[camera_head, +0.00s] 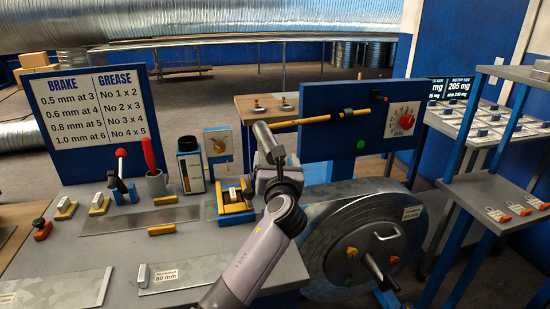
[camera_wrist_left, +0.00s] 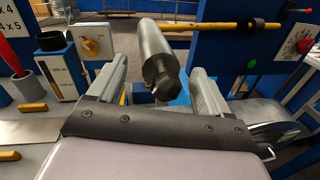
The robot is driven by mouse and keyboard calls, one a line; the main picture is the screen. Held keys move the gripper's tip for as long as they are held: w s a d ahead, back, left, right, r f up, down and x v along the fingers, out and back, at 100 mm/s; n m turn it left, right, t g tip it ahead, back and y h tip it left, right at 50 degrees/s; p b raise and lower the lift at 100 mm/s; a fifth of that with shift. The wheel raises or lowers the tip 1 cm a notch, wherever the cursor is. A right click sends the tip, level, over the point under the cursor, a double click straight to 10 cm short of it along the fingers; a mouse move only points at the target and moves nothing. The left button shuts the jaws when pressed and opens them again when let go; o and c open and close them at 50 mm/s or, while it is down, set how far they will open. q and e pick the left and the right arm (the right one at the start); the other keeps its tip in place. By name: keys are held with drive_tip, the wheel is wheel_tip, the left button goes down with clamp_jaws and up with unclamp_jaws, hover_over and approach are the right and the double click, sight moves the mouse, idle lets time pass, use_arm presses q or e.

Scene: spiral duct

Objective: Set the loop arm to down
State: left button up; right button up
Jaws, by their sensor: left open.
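A yellow arm (camera_head: 310,118), which I take to be the loop arm, lies nearly level across the front of a blue panel, its left end slightly lower. A grey roller (camera_head: 263,137) appears to sit at its left end. In the left wrist view the yellow arm (camera_wrist_left: 205,26) runs behind the top of the roller (camera_wrist_left: 155,50), whose near end has a dark knob. My left gripper (camera_head: 268,162) is open, and its fingers (camera_wrist_left: 158,75) stand either side of the roller's lower end. Contact cannot be told. My right gripper is not in view.
The blue panel (camera_head: 350,95) carries a red dial (camera_head: 402,119) and a green button (camera_head: 361,144). A large metal coil (camera_head: 350,220) stands below. The workbench (camera_head: 210,250) at left holds a red-knobbed lever (camera_head: 120,165), a grey cup (camera_head: 156,184) and yellow-trimmed fixtures.

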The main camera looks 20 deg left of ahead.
use_arm(q)
drive_tip(key=shift+x, duration=1.05)
drive_tip(key=shift+c, duration=0.4)
clamp_jaws()
drive_tip(key=f+n+b, duration=0.1)
drive_tip(key=f+b, duration=0.2)
drive_tip(key=d+f+n+b, duration=0.1)
drive_tip(key=f+b, duration=0.2)
drive_tip(key=b, duration=0.1)
drive_tip(key=w+f+n+b, duration=0.1)
drive_tip(key=f+n+b, duration=0.1)
drive_tip(key=f+b, duration=0.1)
drive_tip(key=shift+w+d+f+b, duration=0.1)
drive_tip(key=shift+d+b, duration=0.2)
drive_tip(key=shift+b, duration=0.25)
